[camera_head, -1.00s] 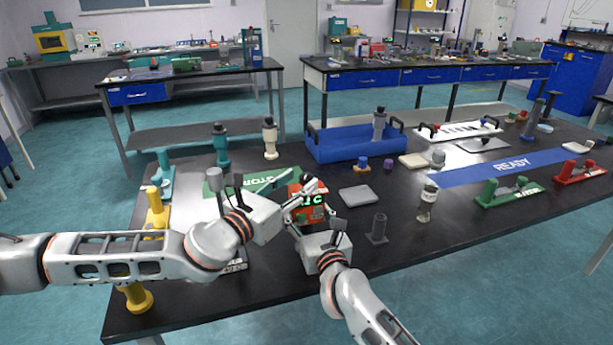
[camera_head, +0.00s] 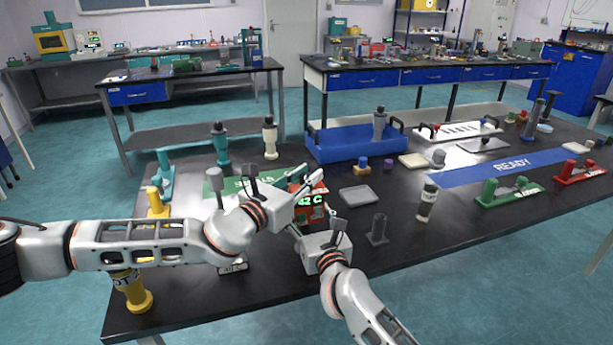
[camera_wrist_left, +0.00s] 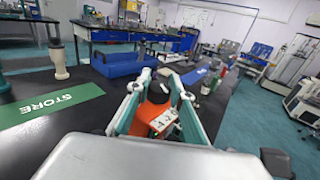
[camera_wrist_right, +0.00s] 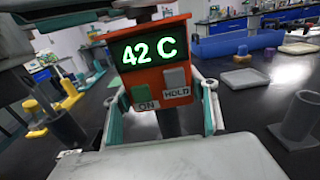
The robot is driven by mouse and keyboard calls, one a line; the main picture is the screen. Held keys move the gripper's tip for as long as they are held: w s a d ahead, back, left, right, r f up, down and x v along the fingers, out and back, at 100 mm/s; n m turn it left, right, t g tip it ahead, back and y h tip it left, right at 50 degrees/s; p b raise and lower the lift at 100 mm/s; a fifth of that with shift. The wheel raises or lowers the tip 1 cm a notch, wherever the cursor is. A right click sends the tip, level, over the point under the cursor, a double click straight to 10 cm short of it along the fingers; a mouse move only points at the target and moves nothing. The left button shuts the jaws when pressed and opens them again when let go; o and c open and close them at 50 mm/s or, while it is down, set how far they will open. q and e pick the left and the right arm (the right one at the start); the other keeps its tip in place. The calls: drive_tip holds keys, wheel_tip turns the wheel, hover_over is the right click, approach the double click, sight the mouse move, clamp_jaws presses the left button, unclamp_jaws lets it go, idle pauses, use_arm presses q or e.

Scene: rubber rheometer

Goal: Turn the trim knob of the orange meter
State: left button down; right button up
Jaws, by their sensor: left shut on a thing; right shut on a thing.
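The orange meter (camera_head: 308,203) is upright near the middle of the black table. Its display reads 42 C in the right wrist view (camera_wrist_right: 150,52), above the ON button (camera_wrist_right: 143,97) and HOLD button (camera_wrist_right: 175,82). My right gripper (camera_wrist_right: 165,122) is shut on the meter's dark lower stem. My left gripper (camera_head: 312,189) is at the meter's top. In the left wrist view, its fingers (camera_wrist_left: 158,100) stand on either side of the dark trim knob (camera_wrist_left: 159,88) and are shut on it. The exact finger contact is partly hidden.
A grey tray (camera_head: 358,195) and a dark cylinder holder (camera_head: 378,230) stand right of the meter. The green STORE mat (camera_wrist_left: 50,108) lies to its left, partly behind my left arm. A blue crate (camera_head: 350,148) stands behind. Yellow and teal stands line the table's left side.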

use_arm(q)
drive_tip(key=shift+m+g+h, duration=0.3)
drive_tip(key=shift+d+r+m+g+h, duration=0.1)
drive_tip(key=shift+r+m+g+h, duration=0.1)
drive_tip(key=shift+m+g+h, duration=0.85)
drive_tip(key=shift+s+d+r+m+g+h, duration=0.1)
drive_tip(key=shift+d+m+g+h, duration=0.1)
drive_tip(key=shift+m+g+h, duration=0.25)
drive_tip(key=shift+d+r+m+g+h, duration=0.15)
drive_tip(key=shift+m+g+h, duration=0.15)
drive_tip(key=shift+g+h, duration=0.2)
drive_tip(key=shift+a+f, duration=0.1)
drive_tip(key=shift+a+f+g, duration=0.15)
drive_tip(key=shift+a+g, duration=0.1)
drive_tip(key=shift+g, duration=0.05)
drive_tip(key=c, duration=1.8)
unclamp_jaws()
drive_tip(key=shift+o, duration=0.2)
drive_tip(key=shift+f, duration=0.1)
drive_tip(key=shift+a, duration=0.1)
